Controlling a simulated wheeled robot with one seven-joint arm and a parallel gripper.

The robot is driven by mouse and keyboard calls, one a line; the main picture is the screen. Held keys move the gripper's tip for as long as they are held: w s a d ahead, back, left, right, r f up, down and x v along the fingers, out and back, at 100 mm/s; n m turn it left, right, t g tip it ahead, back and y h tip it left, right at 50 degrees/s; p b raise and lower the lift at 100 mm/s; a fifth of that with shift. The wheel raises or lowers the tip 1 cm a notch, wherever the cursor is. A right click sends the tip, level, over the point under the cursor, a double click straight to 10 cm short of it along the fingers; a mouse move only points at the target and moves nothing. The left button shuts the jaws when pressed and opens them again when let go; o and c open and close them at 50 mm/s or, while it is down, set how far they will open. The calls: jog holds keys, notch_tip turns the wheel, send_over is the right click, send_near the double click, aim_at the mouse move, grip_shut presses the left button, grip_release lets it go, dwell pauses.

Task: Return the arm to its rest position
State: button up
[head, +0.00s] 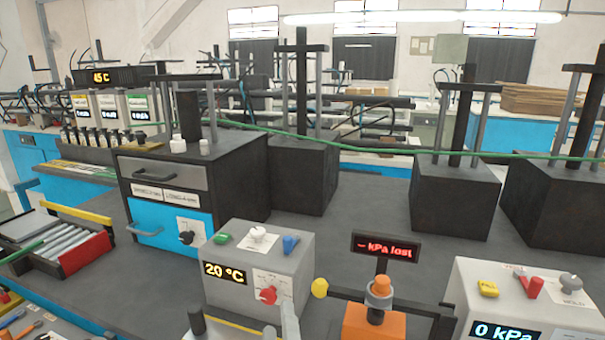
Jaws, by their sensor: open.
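My gripper is not in view in the head view, and I cannot make out any part of my arm for sure. The task names no other object. A pale upright piece (290,322) is cut off by the bottom edge in front of a grey control box; I cannot tell what it belongs to.
A grey box reading 20 °C (258,262) and a grey box reading 0 kPa (545,285) flank an orange fitting (372,326) below a red "kPa lost" display (385,247). A tray of rods (70,262) lies left. Dark blocks (455,195) stand behind; grey benchtop (350,215) between is clear.

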jog(key=s+d+f+m+g+h, duration=0.1)
jog(key=s+d+m, duration=0.3)
jog(key=s+d, duration=0.4)
jog(key=s+d+f+m+g, duration=0.1)
jog(key=s+d+f+m, duration=0.2)
jog(key=s, duration=1.5)
jog(key=s+d+f+m+g+h, duration=0.1)
jog(key=s+d+f+m, duration=0.2)
jog(key=s+d, duration=1)
jog(key=s+m, duration=0.1)
jog(key=m, duration=0.2)
jog(key=shift+m+h, duration=0.3)
jog(key=shift+d, duration=0.1)
